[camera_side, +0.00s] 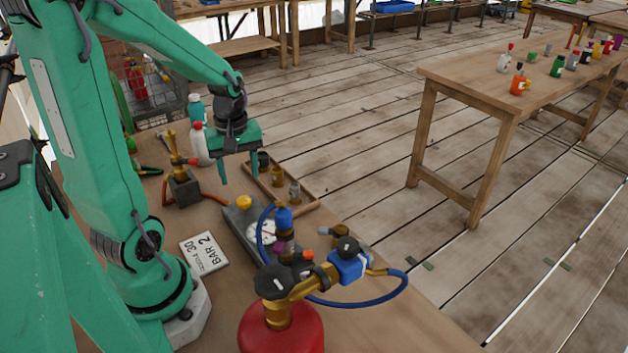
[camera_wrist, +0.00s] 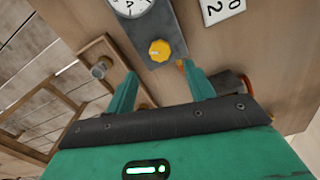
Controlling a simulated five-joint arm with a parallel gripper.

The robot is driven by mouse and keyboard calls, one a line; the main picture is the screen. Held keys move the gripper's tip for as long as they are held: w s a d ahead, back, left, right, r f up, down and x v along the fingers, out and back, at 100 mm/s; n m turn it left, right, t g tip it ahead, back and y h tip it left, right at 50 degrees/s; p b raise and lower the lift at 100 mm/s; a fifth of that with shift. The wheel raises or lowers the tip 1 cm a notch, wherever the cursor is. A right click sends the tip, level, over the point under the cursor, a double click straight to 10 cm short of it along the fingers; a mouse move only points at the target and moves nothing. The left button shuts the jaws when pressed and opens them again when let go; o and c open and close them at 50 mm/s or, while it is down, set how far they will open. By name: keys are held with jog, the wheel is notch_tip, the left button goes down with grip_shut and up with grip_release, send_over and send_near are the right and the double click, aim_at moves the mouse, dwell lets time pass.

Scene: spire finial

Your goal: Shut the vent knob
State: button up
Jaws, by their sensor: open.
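A yellow knob (camera_side: 243,201) sits at one end of a grey block (camera_side: 234,217) that also carries a round white gauge (camera_side: 262,232). I take it as the vent knob; no label is readable on it. My gripper (camera_side: 238,174) is open, pointing down, and hangs above the knob, apart from it. In the wrist view the yellow knob (camera_wrist: 159,50) lies between and a little beyond the two green fingertips (camera_wrist: 160,72). It has a dark mark or slot on its face. The gauge (camera_wrist: 130,4) is cut by the top edge. Nothing is between the fingers.
A red cylinder (camera_side: 282,334) with brass valve, black handwheel (camera_side: 274,282) and blue regulator (camera_side: 348,266) stands in front, with a blue hose. A wooden tray (camera_side: 304,207) with small fittings lies to the right. A white card (camera_side: 204,253) lies left; a brass burner (camera_side: 175,158) stands behind.

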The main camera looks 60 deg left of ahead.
aim_at(244, 200)
jog(key=shift+f, duration=3.6)
jog(key=shift+c, duration=0.3)
jog(key=c, duration=0.9)
jog(key=shift+m, duration=0.4)
jog(key=m, duration=1.1)
jog(key=shift+m, duration=0.3)
